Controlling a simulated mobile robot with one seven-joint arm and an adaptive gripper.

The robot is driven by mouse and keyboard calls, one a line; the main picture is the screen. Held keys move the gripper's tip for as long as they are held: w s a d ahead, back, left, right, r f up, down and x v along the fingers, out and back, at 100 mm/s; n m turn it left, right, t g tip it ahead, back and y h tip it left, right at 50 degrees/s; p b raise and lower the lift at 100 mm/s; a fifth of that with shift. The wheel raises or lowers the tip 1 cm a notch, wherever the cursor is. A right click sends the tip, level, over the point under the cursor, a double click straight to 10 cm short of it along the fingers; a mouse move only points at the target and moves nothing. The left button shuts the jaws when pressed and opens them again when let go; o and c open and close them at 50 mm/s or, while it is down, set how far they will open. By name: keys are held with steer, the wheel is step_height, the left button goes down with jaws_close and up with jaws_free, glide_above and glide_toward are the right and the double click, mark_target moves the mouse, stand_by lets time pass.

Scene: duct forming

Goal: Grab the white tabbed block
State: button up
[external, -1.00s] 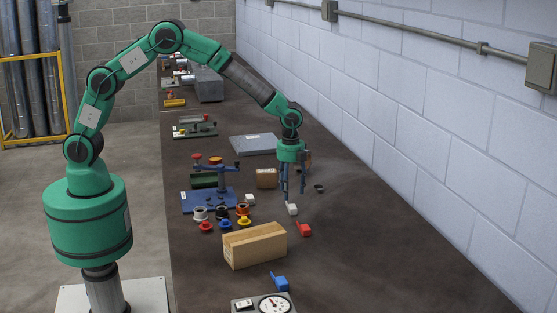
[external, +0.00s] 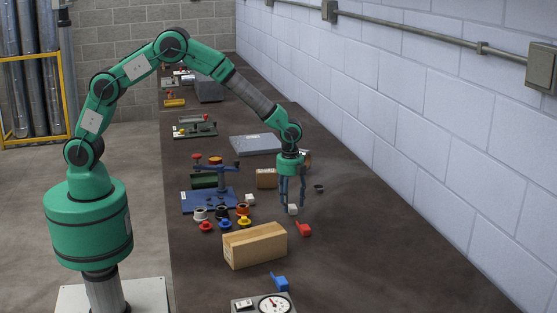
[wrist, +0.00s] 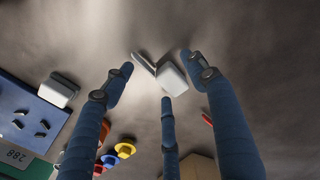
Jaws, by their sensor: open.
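The white tabbed block (external: 292,210) lies on the dark table, just below and between the fingertips of my gripper (external: 291,205). In the wrist view the white tabbed block (wrist: 172,79) shows its thin tab pointing up and left. The three blue fingers of my gripper (wrist: 158,80) are spread open around it, one to the left, one to the right and one below in the picture. I see no clear contact, and the gap in height is hard to tell.
A second white block (wrist: 58,90) lies to the left, near a blue fixture (external: 197,203). Several coloured spools stand at left. The table at right is clear.

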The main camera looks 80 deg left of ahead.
steer(key=c, duration=1.3)
steer(key=shift+r+p, duration=1.1)
steer(key=shift+r, duration=3.95)
